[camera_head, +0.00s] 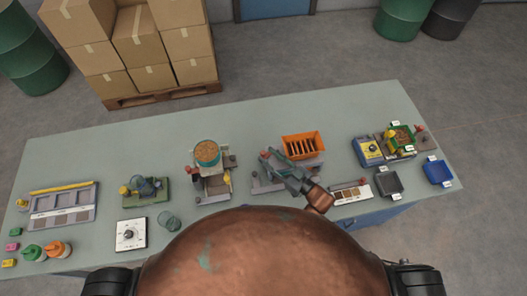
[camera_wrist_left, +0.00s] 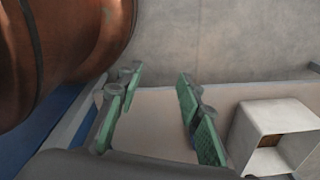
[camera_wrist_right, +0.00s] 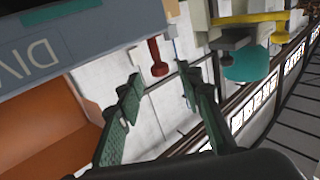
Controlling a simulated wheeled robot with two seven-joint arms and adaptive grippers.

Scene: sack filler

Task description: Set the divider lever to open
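The divider (camera_head: 303,146) is an orange slotted bin on a grey base near the table's middle. In the right wrist view a grey housing (camera_wrist_right: 75,40) bears letters beginning "DIV", partly cut off. A red-knobbed lever (camera_wrist_right: 158,60) sticks out beside it; I cannot tell which position it is set to. My right gripper (camera_wrist_right: 160,98) is open, with green fingers apart and nothing between them, short of the red knob. In the head view the right gripper (camera_head: 268,160) is beside the orange bin's left. My left gripper (camera_wrist_left: 160,100) is open and empty, seen only in its wrist view.
To the left of the divider stands a station with a round teal drum (camera_head: 207,152). A blue device (camera_head: 369,150) and a green tray (camera_head: 402,138) stand to the right. The table's back strip is clear.

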